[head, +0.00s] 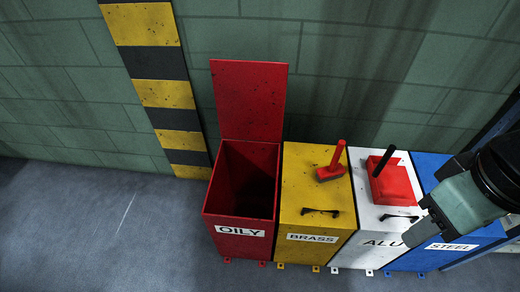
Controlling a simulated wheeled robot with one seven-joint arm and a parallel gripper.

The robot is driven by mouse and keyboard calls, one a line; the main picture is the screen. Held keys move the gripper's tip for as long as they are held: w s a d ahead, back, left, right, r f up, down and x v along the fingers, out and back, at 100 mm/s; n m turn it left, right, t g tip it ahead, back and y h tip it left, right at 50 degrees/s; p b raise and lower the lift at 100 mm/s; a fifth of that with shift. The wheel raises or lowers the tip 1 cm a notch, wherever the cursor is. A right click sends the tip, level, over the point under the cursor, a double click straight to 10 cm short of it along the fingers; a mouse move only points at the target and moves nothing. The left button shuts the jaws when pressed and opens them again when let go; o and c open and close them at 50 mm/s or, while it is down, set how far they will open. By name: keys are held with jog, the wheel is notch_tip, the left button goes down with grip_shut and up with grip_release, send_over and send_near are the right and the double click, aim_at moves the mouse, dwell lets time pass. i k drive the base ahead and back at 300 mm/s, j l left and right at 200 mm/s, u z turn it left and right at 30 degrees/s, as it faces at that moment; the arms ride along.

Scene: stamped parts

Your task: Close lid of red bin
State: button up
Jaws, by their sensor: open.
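The red bin (241,196), labelled OILY, stands on the floor against the wall. Its red lid (249,100) is raised upright at the back edge, leaning by the wall. The bin's inside looks dark, and its contents cannot be made out. My gripper (420,225) is at the right, above the white and blue bins and well apart from the red bin and its lid. It is open, with nothing visible in it.
The yellow BRASS bin (300,215) adjoins the red bin, with a red-handled tool (333,162) on its closed lid. The blue STEEL bin (415,258) is partly behind my arm. Floor left is clear.

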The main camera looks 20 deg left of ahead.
aim_at(249, 98)
jog(key=u, duration=1.15)
